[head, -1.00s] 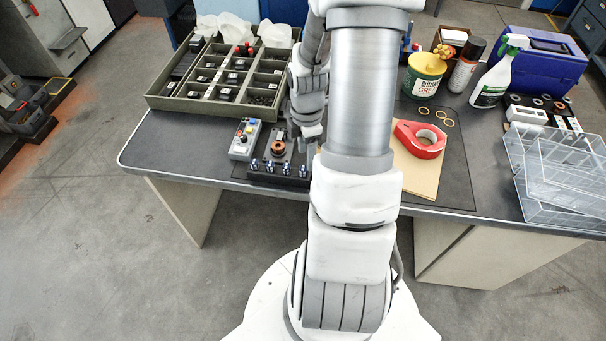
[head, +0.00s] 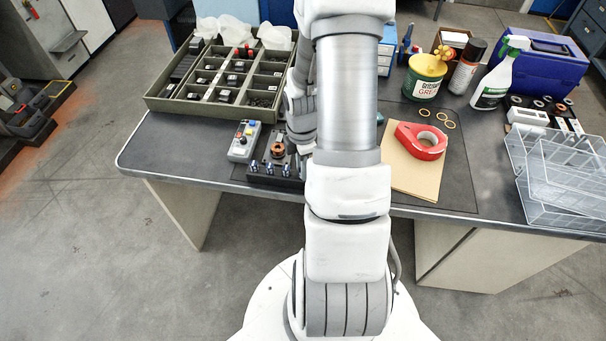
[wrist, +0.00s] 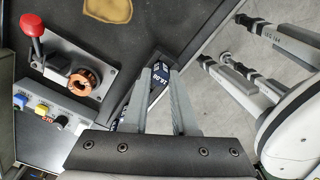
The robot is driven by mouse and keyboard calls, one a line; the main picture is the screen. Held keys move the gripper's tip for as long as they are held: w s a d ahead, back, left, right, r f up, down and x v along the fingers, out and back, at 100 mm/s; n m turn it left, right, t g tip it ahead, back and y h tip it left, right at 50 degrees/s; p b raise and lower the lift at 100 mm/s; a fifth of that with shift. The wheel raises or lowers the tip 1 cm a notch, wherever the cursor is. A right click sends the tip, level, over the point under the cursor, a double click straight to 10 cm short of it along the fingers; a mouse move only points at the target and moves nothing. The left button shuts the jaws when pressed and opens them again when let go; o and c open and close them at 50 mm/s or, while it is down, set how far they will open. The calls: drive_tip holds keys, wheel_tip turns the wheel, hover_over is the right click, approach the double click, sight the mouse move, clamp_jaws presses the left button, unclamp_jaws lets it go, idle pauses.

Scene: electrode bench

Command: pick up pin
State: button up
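In the head view, several small pins (head: 269,169) with blue and pale metal tops stand upright in a row in a black rack (head: 262,180) at the front edge of the bench. My arm covers the rack's right end. In the wrist view, my gripper (wrist: 161,72) is over the bench edge with its two grey fingers apart. A dark blue piece with white print (wrist: 157,80) shows between the fingers, partly hidden by them. I cannot tell whether it is a pin or part of the rack, or whether the fingers touch it. My fingertips are hidden in the head view.
Beside the rack are a copper coil fixture (wrist: 82,82) with a red-knobbed lever (wrist: 32,28) and a button box (head: 244,141). A compartment tray (head: 200,109) stands behind.

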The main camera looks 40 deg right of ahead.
clamp_jaws()
drive_tip(key=shift+r, duration=0.1)
drive_tip(key=shift+r, duration=0.25)
wheel_tip(320, 180, up, 4)
drive_tip(key=shift+f+p, duration=0.25)
drive_tip(key=shift+p, duration=0.25)
drive_tip(key=s+d+r+p, duration=0.2)
drive_tip(key=s+d+r, duration=0.4)
drive_tip(key=s, duration=0.4)
drive_tip(key=shift+r, duration=0.4)
drive_tip(key=shift+w+d, duration=0.1)
